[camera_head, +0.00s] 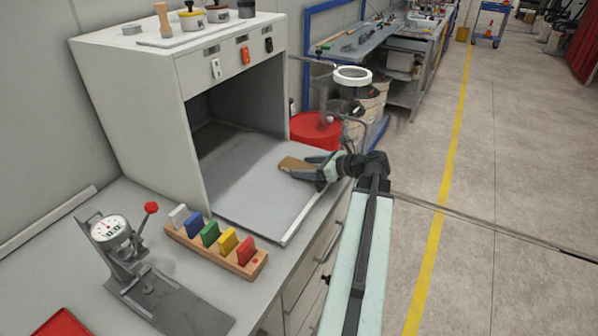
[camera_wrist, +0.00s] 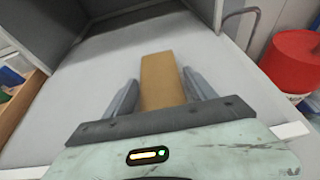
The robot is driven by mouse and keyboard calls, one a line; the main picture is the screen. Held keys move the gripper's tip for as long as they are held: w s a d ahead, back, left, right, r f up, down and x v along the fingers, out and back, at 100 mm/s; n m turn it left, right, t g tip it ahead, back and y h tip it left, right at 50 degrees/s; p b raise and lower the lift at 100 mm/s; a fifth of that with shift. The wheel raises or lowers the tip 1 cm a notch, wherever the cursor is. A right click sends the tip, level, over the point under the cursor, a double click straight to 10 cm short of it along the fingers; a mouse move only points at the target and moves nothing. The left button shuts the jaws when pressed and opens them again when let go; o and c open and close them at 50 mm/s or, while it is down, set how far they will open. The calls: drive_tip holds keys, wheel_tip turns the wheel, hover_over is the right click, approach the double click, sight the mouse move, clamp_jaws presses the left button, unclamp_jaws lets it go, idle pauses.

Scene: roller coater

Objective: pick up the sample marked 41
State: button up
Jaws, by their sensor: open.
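A flat brown block (camera_head: 295,164) lies on the grey floor of the open-fronted cabinet, near its front right edge. No number can be read on it, so I cannot tell if it is the sample marked 41. My gripper (camera_head: 314,167) is at the block, reaching in from the right. In the wrist view my gripper (camera_wrist: 160,95) is open, with one finger on each side of the brown block (camera_wrist: 161,80). Gaps show between the block and both fingers. The block's near end is hidden behind the gripper body.
The cabinet (camera_head: 140,110) has a wall left of the block. A wooden rack (camera_head: 216,250) with several coloured pieces stands at the cabinet's front left. A dial gauge stand (camera_head: 112,232) is further left. A red round container (camera_head: 316,130) stands behind the gripper. Open floor lies right.

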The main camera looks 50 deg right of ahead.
sight(306, 168)
drive_tip(key=shift+w, duration=0.1)
drive_tip(key=c, duration=1.2)
drive_tip(key=shift+r, duration=0.1)
drive_tip(key=shift+r+p, duration=0.3)
drive_tip(key=shift+p, duration=0.25)
wheel_tip(306, 168, up, 3)
drive_tip(key=p, duration=0.3)
drive_tip(key=shift+r, duration=0.15)
drive_tip(key=s+d, duration=0.1)
drive_tip(key=s, duration=0.4)
drive_tip(key=s+d+p, duration=0.1)
drive_tip(key=s+d, duration=0.1)
drive_tip(key=s, duration=0.3)
drive_tip(key=s+d+r, duration=0.1)
drive_tip(key=s, duration=0.4)
drive_tip(key=shift+s+d+r, duration=0.1)
drive_tip(key=shift+s+d, duration=0.05)
drive_tip(key=shift+s, duration=0.1)
